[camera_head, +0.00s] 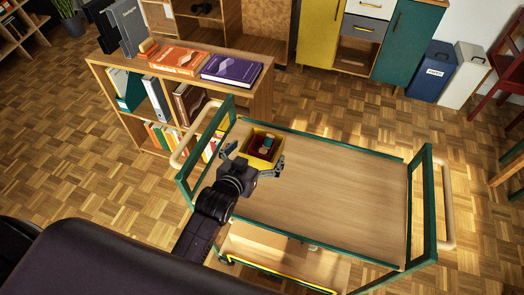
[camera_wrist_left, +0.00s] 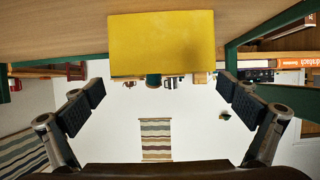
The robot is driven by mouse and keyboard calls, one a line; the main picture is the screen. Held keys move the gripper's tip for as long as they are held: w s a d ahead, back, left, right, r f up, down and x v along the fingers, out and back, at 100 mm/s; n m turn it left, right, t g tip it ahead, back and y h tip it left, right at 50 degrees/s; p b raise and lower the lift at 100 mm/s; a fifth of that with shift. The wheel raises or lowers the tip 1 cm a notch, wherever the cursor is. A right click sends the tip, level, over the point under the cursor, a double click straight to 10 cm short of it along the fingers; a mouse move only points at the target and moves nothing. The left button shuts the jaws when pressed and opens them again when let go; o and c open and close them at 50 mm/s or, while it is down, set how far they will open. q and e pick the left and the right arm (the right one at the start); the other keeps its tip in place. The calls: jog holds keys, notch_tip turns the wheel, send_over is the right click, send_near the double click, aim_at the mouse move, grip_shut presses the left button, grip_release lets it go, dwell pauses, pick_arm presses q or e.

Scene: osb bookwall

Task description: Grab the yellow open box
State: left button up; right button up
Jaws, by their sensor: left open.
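The yellow open box (camera_head: 251,143) stands on the wooden top of the green-framed trolley (camera_head: 330,195), near its far left corner. Small red and blue things lie inside it. My left gripper (camera_head: 254,159) is open at the near side of the box, one finger towards each side. In the left wrist view the plain yellow wall of the box (camera_wrist_left: 162,45) sits ahead, above and between the spread fingers (camera_wrist_left: 161,89). That view looks upside down. Whether the fingers touch the box cannot be told. My right gripper is not in view.
A low bookshelf (camera_head: 262,92) with an orange book (camera_head: 180,61) and a purple book (camera_head: 232,69) on top stands just behind the trolley's left end. The trolley's raised green end frames (camera_head: 424,205) flank its top. The rest of the top is clear.

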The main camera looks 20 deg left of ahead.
pick_arm(q)
jog(key=x, duration=0.5)
jog(key=shift+a+p, duration=0.2)
jog(key=shift+p, duration=0.15)
jog(key=shift+s+r, duration=0.1)
jog(key=c, duration=1.2)
